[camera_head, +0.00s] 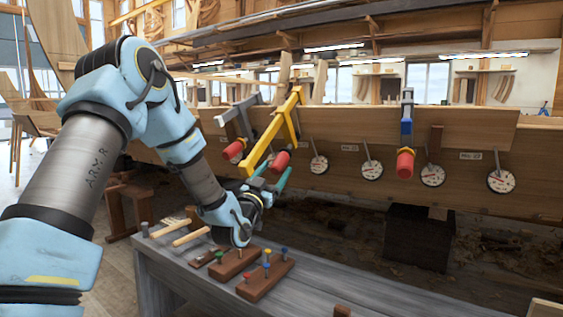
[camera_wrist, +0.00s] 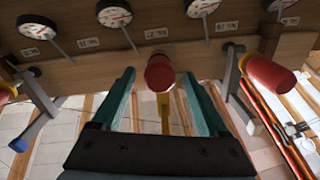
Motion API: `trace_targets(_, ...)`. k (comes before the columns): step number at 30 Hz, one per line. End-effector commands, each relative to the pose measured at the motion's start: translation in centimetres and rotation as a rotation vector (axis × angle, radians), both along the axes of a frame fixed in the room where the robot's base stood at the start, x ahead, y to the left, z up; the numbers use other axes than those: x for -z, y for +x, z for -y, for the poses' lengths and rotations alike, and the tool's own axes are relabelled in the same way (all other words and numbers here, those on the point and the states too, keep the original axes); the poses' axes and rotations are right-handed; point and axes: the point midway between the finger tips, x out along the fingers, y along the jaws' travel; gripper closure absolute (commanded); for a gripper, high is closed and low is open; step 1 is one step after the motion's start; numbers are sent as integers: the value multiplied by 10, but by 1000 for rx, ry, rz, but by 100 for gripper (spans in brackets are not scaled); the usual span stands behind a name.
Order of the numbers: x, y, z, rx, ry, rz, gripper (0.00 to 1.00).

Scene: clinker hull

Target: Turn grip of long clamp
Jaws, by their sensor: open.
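The long clamp is yellow (camera_head: 272,137) and hangs over the plank edge, with a red grip (camera_head: 281,159) at its lower end. In the wrist view the red grip (camera_wrist: 159,72) shows end-on, with part of the yellow bar (camera_wrist: 165,112) beyond and below it. My gripper (camera_head: 275,168) is open below the grip in the head view. In the wrist view its two teal fingers (camera_wrist: 158,75) stand either side of the grip, with a visible gap on both sides. Whether the tips overlap the grip in depth is hard to tell.
Several dials (camera_head: 372,170) line the plank (camera_head: 350,127). The grey bench (camera_head: 190,268) below carries wooden blocks with coloured pegs (camera_head: 265,276).

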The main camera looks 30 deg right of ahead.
Motion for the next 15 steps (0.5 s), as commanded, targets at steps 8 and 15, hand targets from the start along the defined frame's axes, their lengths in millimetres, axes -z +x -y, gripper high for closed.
trace_targets(8,-16,25,32,-1,0,0,24)
trace_targets(15,-21,31,41,-1,0,-2,24)
